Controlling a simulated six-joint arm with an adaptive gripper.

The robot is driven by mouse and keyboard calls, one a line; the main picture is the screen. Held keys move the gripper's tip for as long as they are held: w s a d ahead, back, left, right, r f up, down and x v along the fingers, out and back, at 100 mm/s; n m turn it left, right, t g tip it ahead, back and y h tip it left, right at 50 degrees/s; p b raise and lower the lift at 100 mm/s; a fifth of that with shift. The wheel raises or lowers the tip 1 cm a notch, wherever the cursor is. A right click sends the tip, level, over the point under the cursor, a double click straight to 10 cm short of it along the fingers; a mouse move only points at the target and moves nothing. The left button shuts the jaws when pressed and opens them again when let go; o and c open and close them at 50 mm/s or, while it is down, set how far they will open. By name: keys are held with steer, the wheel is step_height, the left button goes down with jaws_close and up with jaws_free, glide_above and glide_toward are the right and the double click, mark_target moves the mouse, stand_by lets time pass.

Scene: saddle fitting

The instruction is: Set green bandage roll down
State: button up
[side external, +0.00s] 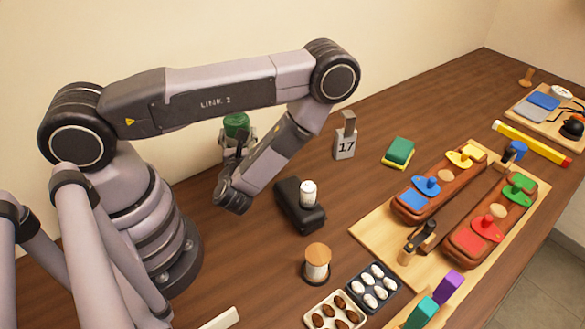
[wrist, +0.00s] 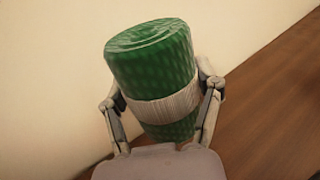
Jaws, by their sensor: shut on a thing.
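The green bandage roll (side external: 236,122) is in my gripper (side external: 238,142), at the back left near the wall. In the wrist view the roll (wrist: 150,55) fills the middle, slightly tilted, with its spiral end up and a pale band around its lower half. The fingers of my gripper (wrist: 162,97) press on it from both sides at the band. The roll's underside is hidden behind my gripper, and I cannot tell whether it touches the table.
A grey block marked 17 (side external: 345,142) and a green-yellow sponge (side external: 398,151) stand to the right. A black stand (side external: 296,208) holds a white roll (side external: 308,192). A wood-topped spool (side external: 317,260) is nearer. A wooden board (side external: 373,232) carries saddle-like brown blocks. Bare table lies between the stand and block.

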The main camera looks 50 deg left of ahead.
mark_target(248, 125)
steer(key=r+n+g, duration=0.1)
steer(key=d+r+g+y, duration=0.1)
steer(key=r+n+g, duration=0.1)
steer(key=r, duration=0.1)
steer(key=shift+w+d+n+y, duration=0.25)
steer(key=shift+w+n+y, duration=0.05)
steer(key=shift+w+y, duration=0.1)
steer(key=d+n+g, duration=0.1)
steer(key=g, duration=0.1)
steer(key=d+r+n+g+y, duration=0.1)
steer(key=g, duration=0.1)
steer(key=shift+s+d+n+g, duration=0.2)
steer(key=shift+d+n+g, duration=0.1)
steer(key=shift+d, duration=0.05)
steer(key=shift+d+f+g, duration=0.1)
steer(key=shift+d+g, duration=0.1)
steer(key=shift+g, duration=0.1)
steer(key=w+f, duration=0.3)
steer(key=w, duration=0.1)
steer(key=w+a+f, duration=0.1)
steer(key=w+f, duration=0.2)
steer(key=w, duration=0.1)
steer(key=w+a+f, duration=0.1)
steer(key=w+f, duration=0.2)
steer(key=w, duration=0.2)
steer(key=shift+w+a+f, duration=0.1)
steer(key=shift+a+f, duration=0.15)
steer(key=shift+f, duration=0.05)
steer(key=shift+w+f, duration=0.15)
steer(key=shift+f, duration=1.5)
